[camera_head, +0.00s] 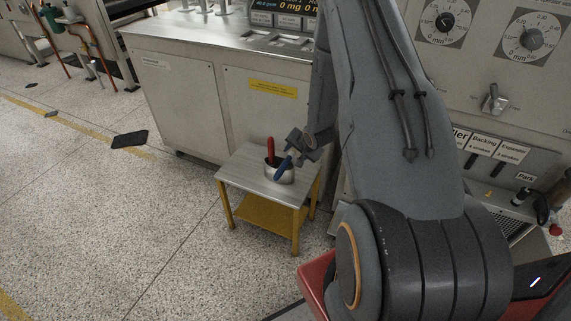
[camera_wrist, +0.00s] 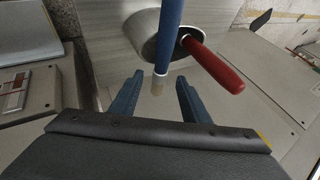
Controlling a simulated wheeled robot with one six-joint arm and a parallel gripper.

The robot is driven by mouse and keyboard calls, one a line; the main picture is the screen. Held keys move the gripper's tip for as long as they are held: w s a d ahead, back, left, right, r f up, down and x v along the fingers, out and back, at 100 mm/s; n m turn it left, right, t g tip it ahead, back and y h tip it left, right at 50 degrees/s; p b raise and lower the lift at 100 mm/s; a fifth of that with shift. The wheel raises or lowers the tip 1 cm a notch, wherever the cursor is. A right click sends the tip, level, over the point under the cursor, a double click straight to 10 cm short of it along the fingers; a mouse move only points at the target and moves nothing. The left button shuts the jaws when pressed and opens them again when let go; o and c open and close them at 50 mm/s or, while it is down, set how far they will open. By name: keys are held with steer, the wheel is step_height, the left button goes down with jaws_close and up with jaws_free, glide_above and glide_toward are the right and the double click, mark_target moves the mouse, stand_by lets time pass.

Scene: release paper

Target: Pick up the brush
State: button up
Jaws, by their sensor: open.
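A metal cup (camera_wrist: 146,40) holds a blue stick with a pale tip, which looks like the brush (camera_wrist: 168,35), and a red-handled tool (camera_wrist: 215,65). In the wrist view my gripper (camera_wrist: 160,76) is open, with one blue finger on each side of the brush's pale end. I see no finger clearly touching it. In the head view my gripper (camera_head: 291,155) is at the cup (camera_head: 279,175), beside the red handle (camera_head: 270,150). A blue part in front of the cup there could be the brush or a finger; I cannot tell.
The cup stands on a small metal-topped table (camera_head: 245,176) with yellow legs and a lower shelf (camera_head: 262,212). A steel cabinet (camera_head: 185,100) stands behind it. A dial panel (camera_head: 480,70) is at the right. The speckled floor (camera_head: 130,220) at left is mostly clear.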

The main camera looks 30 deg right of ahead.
steer(key=shift+x, duration=1.35)
steer(key=shift+c, duration=0.4)
jaws_close()
